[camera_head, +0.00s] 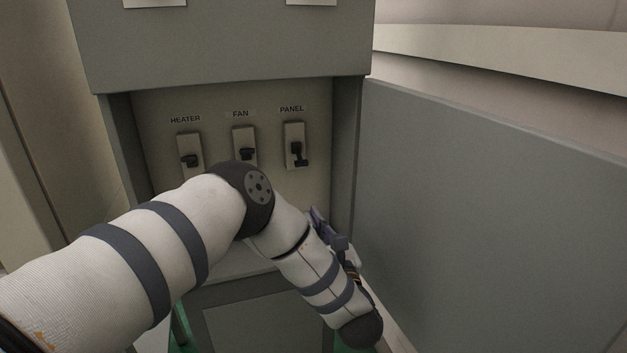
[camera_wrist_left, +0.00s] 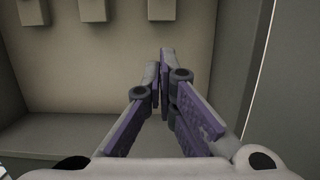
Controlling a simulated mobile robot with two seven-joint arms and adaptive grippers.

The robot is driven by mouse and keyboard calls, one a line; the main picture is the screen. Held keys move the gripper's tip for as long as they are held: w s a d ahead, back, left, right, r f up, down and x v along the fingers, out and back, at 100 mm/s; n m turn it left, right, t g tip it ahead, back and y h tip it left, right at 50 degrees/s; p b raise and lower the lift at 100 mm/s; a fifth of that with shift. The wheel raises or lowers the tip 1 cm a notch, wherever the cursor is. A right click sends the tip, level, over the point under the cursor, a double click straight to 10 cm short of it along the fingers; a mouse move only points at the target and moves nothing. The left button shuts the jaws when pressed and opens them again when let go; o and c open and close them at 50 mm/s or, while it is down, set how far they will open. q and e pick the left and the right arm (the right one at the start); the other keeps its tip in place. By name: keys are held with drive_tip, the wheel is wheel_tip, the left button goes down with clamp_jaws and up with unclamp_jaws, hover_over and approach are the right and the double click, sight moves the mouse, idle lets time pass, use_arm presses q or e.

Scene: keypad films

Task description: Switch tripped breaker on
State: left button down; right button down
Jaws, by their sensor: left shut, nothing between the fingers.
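Three breakers sit on a beige panel inside a grey cabinet, labelled HEATER, FAN and PANEL. The HEATER breaker (camera_head: 190,152) and the FAN breaker (camera_head: 245,143) have their dark levers near mid-height. The PANEL breaker (camera_head: 295,144) has its dark lever lower and hanging down. My left gripper (camera_wrist_left: 160,68) is shut and empty, below the breakers and apart from them. In the head view my left arm partly hides it and the bottom of the FAN breaker. The wrist view shows only the lower ends of the breaker plates. My right gripper is not in view.
The cabinet recess has side walls and a ledge (camera_wrist_left: 75,133) below the panel. A wide grey open door (camera_head: 480,215) stands at the right, close to my left forearm. The upper cabinet front (camera_head: 225,45) overhangs the recess.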

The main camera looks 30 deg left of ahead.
sight(299, 157)
use_arm(q)
drive_tip(key=shift+s+a, duration=0.1)
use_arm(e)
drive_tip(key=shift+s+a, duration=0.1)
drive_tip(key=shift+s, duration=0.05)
